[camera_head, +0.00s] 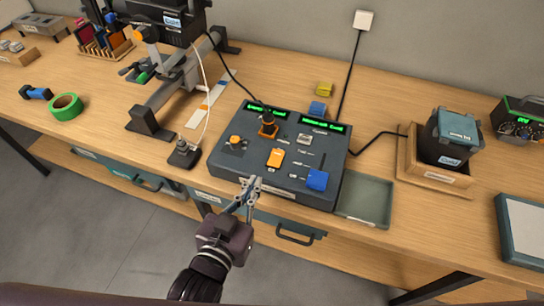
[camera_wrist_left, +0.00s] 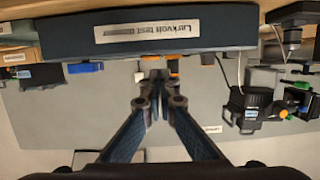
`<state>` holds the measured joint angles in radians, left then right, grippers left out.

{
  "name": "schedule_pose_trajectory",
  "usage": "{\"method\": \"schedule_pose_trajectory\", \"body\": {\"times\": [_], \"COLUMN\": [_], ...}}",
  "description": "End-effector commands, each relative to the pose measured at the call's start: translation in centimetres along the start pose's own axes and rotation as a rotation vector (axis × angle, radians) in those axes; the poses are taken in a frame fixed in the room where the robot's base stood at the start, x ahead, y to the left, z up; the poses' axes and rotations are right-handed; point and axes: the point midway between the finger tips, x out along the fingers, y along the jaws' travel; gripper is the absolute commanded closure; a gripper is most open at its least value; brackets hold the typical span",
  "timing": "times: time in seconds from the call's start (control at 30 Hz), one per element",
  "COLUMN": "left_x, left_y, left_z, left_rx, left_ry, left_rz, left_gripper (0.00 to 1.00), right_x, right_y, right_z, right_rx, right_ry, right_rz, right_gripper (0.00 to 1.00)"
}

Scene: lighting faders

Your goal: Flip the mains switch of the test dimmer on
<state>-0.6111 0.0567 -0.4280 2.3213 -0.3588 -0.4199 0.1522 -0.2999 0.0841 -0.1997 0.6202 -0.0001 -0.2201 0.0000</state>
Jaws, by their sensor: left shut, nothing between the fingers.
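The test dimmer is a dark console (camera_head: 230,165) near the front edge of the bench, with two green-lit displays along its back. An orange rocker (camera_head: 276,158) sits mid-panel, a blue fader cap (camera_head: 317,180) at the front right, and orange knobs (camera_head: 268,127) at the back and left. I cannot read which control is the mains switch. My left gripper (camera_head: 251,183) is shut and empty at the dimmer's front edge; contact cannot be told. In the left wrist view the shut fingertips (camera_wrist_left: 155,76) lie below the labelled front face (camera_wrist_left: 215,38). My right gripper is out of view.
A shallow grey-green tray (camera_head: 366,202) adjoins the dimmer's right side. A wooden box (camera_head: 433,178) holding a dark device stands further right. A metal rail stand (camera_head: 175,92) and a small black block (camera_head: 184,155) with a cable are to the left. Drawer handles project below the bench edge.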

Motion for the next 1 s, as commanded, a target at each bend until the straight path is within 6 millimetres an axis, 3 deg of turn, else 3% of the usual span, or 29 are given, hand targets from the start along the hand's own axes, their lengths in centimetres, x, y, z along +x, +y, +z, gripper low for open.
{"method": "schedule_pose_trajectory", "body": {"times": [0.1, 0.2, 0.63, 0.77, 1.0], "left_x": [-0.5, -0.8, -0.5, 0.8, 5.3], "left_y": [1.1, 1.4, 1.5, 1.5, 1.6], "left_z": [-2.9, -4.0, -4.2, -4.5, -5.3], "left_rx": [-0.005, -0.005, -0.005, -0.003, -0.004], "left_ry": [0.09, 0.125, 0.131, 0.132, 0.132], "left_rz": [0.018, 0.025, 0.026, 0.026, 0.026], "left_gripper": [1.0, 1.0, 1.0, 1.0, 1.0], "right_x": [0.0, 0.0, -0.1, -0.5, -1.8], "right_y": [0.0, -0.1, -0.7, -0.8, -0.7], "right_z": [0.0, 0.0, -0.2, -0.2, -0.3], "right_rx": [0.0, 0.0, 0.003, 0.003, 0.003], "right_ry": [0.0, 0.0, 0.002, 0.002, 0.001], "right_rz": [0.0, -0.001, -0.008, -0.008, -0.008], "right_gripper": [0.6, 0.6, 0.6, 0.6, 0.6]}}
